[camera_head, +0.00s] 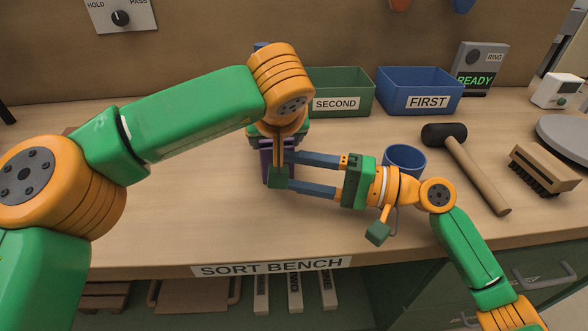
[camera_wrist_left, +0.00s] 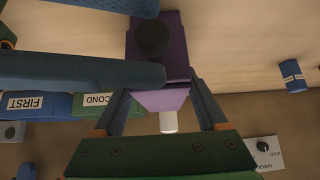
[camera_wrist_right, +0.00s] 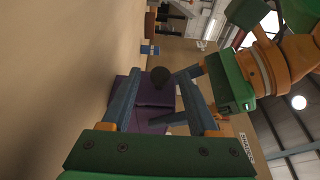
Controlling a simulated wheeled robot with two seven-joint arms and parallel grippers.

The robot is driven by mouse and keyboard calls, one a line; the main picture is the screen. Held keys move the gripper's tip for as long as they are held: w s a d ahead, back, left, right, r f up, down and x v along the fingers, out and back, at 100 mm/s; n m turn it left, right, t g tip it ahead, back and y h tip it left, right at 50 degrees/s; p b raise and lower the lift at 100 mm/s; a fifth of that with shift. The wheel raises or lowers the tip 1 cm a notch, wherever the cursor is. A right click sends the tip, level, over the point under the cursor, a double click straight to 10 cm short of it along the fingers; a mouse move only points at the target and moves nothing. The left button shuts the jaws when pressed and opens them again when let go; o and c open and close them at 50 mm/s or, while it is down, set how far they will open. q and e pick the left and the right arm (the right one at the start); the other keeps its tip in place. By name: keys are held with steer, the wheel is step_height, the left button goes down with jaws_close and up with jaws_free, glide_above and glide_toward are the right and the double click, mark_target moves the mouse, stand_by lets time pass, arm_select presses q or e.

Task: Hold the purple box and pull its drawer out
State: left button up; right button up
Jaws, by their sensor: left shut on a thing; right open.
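The purple box (camera_head: 266,163) stands on the bench, partly hidden in the head view behind my left wrist. In the left wrist view, the box (camera_wrist_left: 175,45) sits between the fingers of my left gripper (camera_wrist_left: 160,92), which is shut on it. A dark round knob (camera_wrist_left: 153,40) shows on the box. My right gripper (camera_head: 295,170) is open and reaches to the box from the right. In the right wrist view, the knob (camera_wrist_right: 160,77) appears between its spread fingertips, with no visible grip on it. The drawer's edges are hard to make out.
A blue cup (camera_head: 404,158) stands close behind my right gripper. A mallet (camera_head: 470,165) and a brush (camera_head: 545,168) lie to the right. A green SECOND bin (camera_head: 345,88) and blue FIRST bin (camera_head: 420,85) stand behind. The bench (camera_head: 180,215) is clear at front left.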

jaws_close()
stand_by(1.4)
